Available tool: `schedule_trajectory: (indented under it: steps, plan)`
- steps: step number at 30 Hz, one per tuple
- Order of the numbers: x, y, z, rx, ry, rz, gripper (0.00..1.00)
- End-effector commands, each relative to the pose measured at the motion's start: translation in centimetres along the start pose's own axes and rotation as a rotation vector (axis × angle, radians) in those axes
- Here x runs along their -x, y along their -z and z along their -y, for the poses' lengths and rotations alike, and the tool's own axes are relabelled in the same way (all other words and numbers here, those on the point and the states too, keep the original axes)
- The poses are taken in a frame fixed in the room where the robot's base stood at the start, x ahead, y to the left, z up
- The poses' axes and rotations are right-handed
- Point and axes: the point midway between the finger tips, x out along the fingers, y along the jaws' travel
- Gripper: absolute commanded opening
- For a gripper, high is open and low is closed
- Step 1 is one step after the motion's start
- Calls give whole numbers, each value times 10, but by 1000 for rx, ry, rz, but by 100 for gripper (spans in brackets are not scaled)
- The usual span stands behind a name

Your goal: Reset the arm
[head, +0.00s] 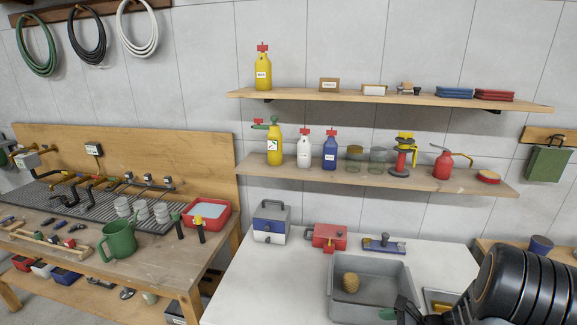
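My arm (525,283), black and ribbed, comes in at the lower right corner. My gripper (400,312) is at the bottom edge, over the front right of the grey sink basin (337,292). It is dark and partly cut off, so I cannot tell whether its fingers are open or shut. A small green thing (387,314) shows just left of the gripper; I cannot tell whether the two touch. Green (37,50), black (87,40) and white (138,27) coiled hoses hang from a wall rail at the upper left.
A blue-and-white box (271,222) and a red tool (326,236) stand behind on the white counter. Two shelves (380,177) hold bottles and jars. A workbench (150,255) with a green jug (118,240) is left. The counter's front left is clear.

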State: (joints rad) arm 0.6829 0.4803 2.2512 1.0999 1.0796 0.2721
Motion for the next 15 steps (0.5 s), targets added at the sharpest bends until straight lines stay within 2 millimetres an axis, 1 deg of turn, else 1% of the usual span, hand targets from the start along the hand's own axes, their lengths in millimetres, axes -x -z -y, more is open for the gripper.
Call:
schedule_trajectory:
  steps: [5, 8, 9, 11, 12, 15]
  plan:
    - [0, -11, -32, 323, -201, -125, 89]
    - [2, -18, -51, 582, -347, -219, 89]
    - [4, -22, -59, 702, -413, -262, 89]
    - [7, -27, -68, 894, -510, -332, 89]
    - [9, -31, -73, 1021, -569, -379, 89]
    - [15, -42, -81, 1300, -685, -489, 89]
